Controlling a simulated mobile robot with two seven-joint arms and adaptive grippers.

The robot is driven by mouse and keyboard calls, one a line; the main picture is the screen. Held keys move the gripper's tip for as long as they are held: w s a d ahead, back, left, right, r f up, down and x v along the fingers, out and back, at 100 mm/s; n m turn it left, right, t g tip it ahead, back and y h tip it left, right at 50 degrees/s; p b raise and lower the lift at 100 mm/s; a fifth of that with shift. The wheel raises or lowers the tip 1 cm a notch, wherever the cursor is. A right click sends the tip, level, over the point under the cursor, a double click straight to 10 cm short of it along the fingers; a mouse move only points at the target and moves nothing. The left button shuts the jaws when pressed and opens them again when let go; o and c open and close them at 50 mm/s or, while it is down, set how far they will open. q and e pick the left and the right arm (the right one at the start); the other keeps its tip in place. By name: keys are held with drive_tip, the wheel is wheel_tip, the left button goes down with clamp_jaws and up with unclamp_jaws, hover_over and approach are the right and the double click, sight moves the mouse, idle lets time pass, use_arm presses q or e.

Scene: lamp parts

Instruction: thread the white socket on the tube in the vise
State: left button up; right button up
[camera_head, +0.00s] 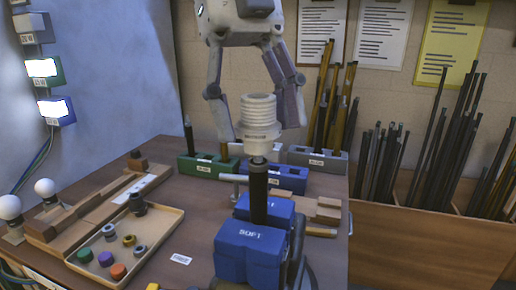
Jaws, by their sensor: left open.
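The white socket (259,112), ribbed and upright, sits at the top end of the black tube (259,196). The tube stands upright in the blue vise (243,252), whose front jaw is marked SOFT. My left gripper (258,130) reaches down from the top with its fingers spread, one on each side of the socket. It is open, and a gap shows between the left finger and the socket. The right finger is close to the socket's side; whether it touches, I cannot tell. How far the socket is threaded on does not show. My right gripper is not in view.
A wooden tray (163,222) with small coloured parts lies left of the vise. Green (205,167) and grey (318,160) blocks stand behind. White bulbs (45,188) are at far left. Bins of dark rods (440,170) stand at right.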

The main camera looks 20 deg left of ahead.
use_arm(q)
drive_tip(key=n+t+h, duration=0.1)
drive_tip(key=n, duration=0.3)
drive_tip(key=shift+d, duration=0.1)
drive_tip(key=shift+n+t, duration=0.6)
drive_tip(key=shift+n, duration=0.6)
drive_tip(key=shift+n+t, duration=0.4)
drive_tip(key=shift+n, duration=0.6)
drive_tip(key=n+t, duration=0.1)
drive_tip(key=n, duration=0.3)
drive_tip(key=shift+t, duration=0.4)
drive_tip(key=shift+w+d+n, duration=0.1)
drive_tip(key=shift+n, duration=0.4)
clamp_jaws()
drive_tip(key=m+g, duration=0.1)
drive_tip(key=m, duration=0.3)
drive_tip(key=shift+f+m+g, duration=0.15)
drive_tip(key=shift+m+g, duration=0.65)
drive_tip(key=shift+m, duration=0.7)
